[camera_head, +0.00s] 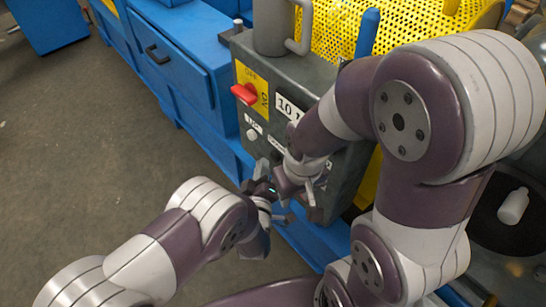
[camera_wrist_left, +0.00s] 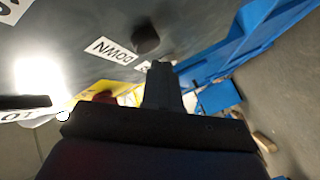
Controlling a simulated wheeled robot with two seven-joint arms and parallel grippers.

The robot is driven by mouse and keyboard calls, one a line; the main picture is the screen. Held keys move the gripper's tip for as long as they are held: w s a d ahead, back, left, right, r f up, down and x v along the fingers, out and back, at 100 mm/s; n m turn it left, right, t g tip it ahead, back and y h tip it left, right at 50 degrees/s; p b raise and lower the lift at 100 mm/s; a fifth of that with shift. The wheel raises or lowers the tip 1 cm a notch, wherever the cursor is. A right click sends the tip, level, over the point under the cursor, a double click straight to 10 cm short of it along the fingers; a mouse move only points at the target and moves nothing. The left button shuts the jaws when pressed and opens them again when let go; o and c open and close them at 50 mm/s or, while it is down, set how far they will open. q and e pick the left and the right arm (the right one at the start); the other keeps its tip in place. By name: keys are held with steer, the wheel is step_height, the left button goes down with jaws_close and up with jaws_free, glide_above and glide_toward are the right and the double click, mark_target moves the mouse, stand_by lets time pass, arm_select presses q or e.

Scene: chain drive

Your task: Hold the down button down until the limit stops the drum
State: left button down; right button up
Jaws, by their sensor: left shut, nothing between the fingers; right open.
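The down button is the dark round knob (camera_wrist_left: 146,39) beside the DOWN label (camera_wrist_left: 113,50) in the left wrist view. In the head view my grippers and wrists cover that part of the grey control box (camera_head: 330,185). My left gripper (camera_head: 262,167) is shut and empty, close to the front of the box. Its fingers (camera_wrist_left: 159,70) show just short of the knob in the left wrist view; I cannot tell whether they touch it. My right gripper (camera_head: 312,205) is open, close beside the left one at the lower part of the box. The drum cannot be made out.
A red rotary switch (camera_head: 244,94) on a yellow plate and a white button (camera_head: 252,134) are on the box. A grey mug (camera_head: 272,28) stands on top. Blue cabinets (camera_head: 180,60) and a yellow mesh guard (camera_head: 345,25) are behind. Open floor (camera_head: 70,150) lies left.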

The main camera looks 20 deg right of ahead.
arm_select(q)
steer(key=shift+d, duration=0.1)
stand_by(0.6)
steer(key=shift+w+d, duration=0.15)
steer(key=shift+d, duration=0.15)
steer(key=shift+w+d+b, duration=0.2)
steer(key=shift+d+b, duration=0.25)
steer(key=shift+d, duration=0.05)
stand_by(6.5)
